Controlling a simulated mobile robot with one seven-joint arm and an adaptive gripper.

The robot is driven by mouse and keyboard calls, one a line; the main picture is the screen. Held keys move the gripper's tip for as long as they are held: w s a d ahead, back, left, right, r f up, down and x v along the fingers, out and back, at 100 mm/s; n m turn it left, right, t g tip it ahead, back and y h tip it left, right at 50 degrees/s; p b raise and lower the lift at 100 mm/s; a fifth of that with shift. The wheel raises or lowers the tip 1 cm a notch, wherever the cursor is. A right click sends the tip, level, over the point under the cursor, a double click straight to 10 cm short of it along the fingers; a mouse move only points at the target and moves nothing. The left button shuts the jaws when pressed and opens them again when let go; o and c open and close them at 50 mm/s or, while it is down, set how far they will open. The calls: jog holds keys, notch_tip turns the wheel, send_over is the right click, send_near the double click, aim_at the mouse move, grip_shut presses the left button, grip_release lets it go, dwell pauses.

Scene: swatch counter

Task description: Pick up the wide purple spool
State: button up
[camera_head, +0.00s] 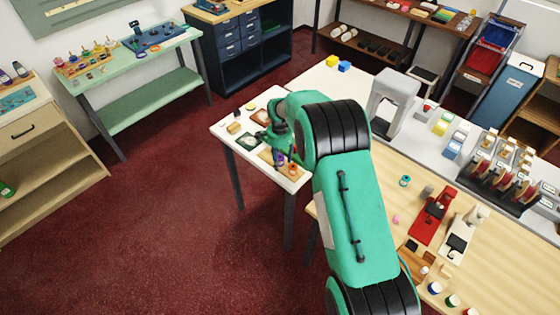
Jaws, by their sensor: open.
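A small purple spool (280,161) stands on the white-topped table in the middle of the view, on a tan mat (267,156). My green arm reaches over this table from the lower right. My gripper (283,153) is open, pointing down right at the purple spool; it is small and partly hidden by my arm. I cannot tell whether the fingers touch the spool or stand around it. An orange spool (292,169) stands close to the right of the purple one.
The white table (228,128) also holds a dark green card (247,142), a tan block (234,128) and a yellow piece (250,107). A wooden counter (400,165) on the right is crowded, with a grey arch-shaped stand (393,98). Red carpet (150,220) is clear at left.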

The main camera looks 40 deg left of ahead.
aim_at(280, 157)
dwell(0.4)
jog(key=c, duration=1.1)
jog(key=shift+o, duration=0.2)
jog(key=shift+r, duration=0.15)
jog(key=shift+r, duration=4.9)
